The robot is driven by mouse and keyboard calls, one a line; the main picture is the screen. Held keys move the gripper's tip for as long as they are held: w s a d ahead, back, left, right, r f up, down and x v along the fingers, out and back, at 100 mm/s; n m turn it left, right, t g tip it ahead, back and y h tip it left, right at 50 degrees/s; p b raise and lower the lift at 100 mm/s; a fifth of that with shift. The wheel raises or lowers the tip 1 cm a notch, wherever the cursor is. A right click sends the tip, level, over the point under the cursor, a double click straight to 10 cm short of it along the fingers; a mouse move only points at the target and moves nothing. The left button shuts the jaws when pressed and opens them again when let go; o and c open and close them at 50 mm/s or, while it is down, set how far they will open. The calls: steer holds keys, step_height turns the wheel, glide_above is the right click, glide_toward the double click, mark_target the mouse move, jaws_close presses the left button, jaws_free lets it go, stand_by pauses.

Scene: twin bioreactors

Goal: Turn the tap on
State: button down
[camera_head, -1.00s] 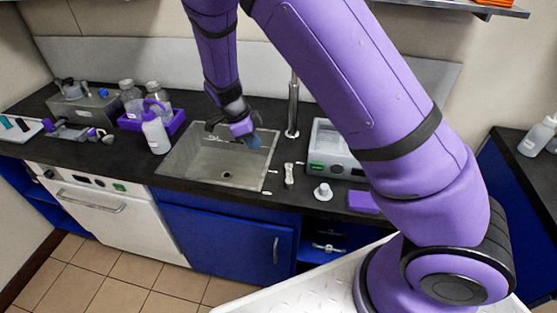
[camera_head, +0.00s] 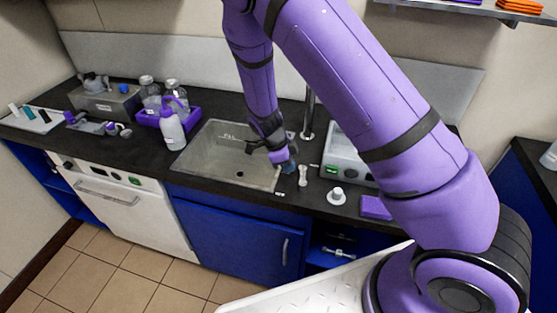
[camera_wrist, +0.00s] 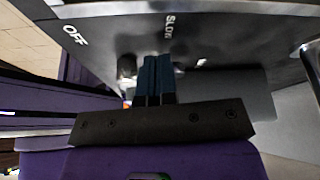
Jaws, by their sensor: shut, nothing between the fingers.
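The tap's upright metal spout (camera_head: 308,118) stands behind the right end of the sink. A small pale handle-like fitting (camera_head: 303,176) stands on the counter at the sink's right front corner. My gripper (camera_head: 288,166) is just left of this fitting and low over the sink's right edge. In the wrist view the blue fingertips (camera_wrist: 153,76) are shut together. A shiny metal piece (camera_wrist: 127,70) shows beside them, largely hidden by the gripper; I cannot tell whether they touch. The labels OFF (camera_wrist: 75,35) and SLOW (camera_wrist: 169,26) are on the dark counter.
The sink (camera_head: 225,155) is empty. A purple bottle tray (camera_head: 150,120) is to its left. A white-grey device (camera_head: 345,152), a small white round object (camera_head: 336,196) and a purple block (camera_head: 375,207) are to the right.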

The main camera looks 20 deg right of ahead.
steer(key=shift+s+d, duration=0.3)
steer(key=shift+d, duration=0.3)
steer(key=shift+d, duration=0.1)
steer(key=shift+s+d+m+g, duration=0.15)
steer(key=shift+d+m+g, duration=0.15)
steer(key=shift+d+m, duration=0.45)
steer(key=shift+a, duration=0.15)
